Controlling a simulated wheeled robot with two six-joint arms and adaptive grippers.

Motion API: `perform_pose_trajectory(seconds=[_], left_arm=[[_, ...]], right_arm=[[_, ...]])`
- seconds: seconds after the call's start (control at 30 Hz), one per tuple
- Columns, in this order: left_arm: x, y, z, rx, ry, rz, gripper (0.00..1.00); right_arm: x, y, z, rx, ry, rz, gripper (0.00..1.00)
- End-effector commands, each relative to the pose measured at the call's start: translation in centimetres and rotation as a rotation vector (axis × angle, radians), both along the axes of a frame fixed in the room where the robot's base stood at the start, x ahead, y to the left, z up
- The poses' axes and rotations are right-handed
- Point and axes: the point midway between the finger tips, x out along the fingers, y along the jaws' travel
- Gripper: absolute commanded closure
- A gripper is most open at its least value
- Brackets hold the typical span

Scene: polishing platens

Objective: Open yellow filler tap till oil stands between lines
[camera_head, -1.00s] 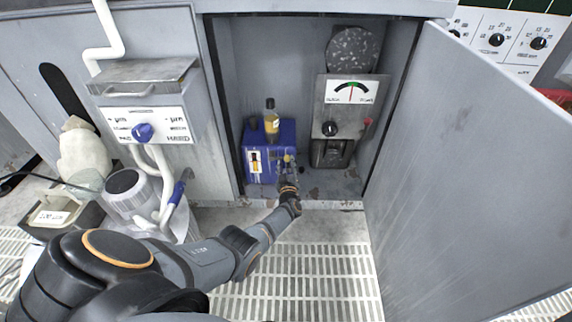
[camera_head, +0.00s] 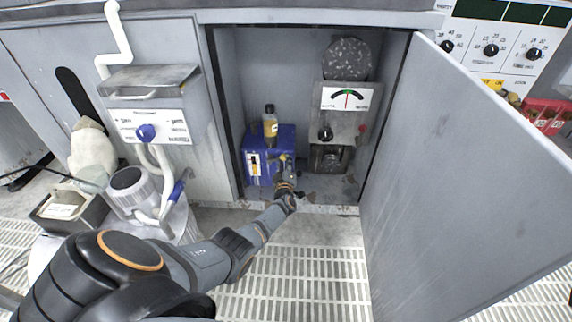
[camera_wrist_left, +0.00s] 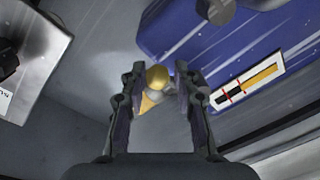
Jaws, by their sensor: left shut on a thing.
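The blue oil unit (camera_head: 271,146) stands on the cabinet floor, with an amber bottle (camera_head: 270,127) upright on top. Its white sight gauge (camera_head: 254,165) is on the front face; the left wrist view shows the gauge (camera_wrist_left: 249,84) with red lines and a yellow strip. The strip's end is near the red lines; I cannot tell exactly where. My left gripper (camera_head: 285,172) is low in front of the unit. In the left wrist view the gripper (camera_wrist_left: 160,88) is shut on the yellow tap (camera_wrist_left: 157,77), which shows between its fingers. My right gripper is not in view.
A grey unit with a dial (camera_head: 347,97) and black knob stands right of the blue unit. The open cabinet door (camera_head: 455,165) blocks the right side. The grated floor in front is clear.

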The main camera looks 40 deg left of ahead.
Motion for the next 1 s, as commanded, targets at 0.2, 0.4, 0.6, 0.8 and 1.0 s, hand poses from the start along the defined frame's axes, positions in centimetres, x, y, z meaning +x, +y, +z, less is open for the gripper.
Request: perform_pose_trajectory(seconds=[0.2,0.4,0.6,0.8,1.0], left_arm=[[-0.4,1.0,0.0,0.01,0.002,0.016,0.46],[-0.3,0.8,-0.1,0.008,0.002,0.011,0.37],[-0.4,0.6,-0.1,0.007,0.001,0.009,0.37],[-2.1,-0.6,-0.1,0.007,0.001,0.008,0.37],[-5.4,-2.9,0.0,0.005,0.002,0.009,0.37]], right_arm=[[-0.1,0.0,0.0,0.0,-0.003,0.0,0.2],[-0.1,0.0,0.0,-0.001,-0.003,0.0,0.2],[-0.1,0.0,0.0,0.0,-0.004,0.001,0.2],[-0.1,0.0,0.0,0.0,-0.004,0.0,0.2],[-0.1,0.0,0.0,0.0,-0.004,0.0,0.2]])
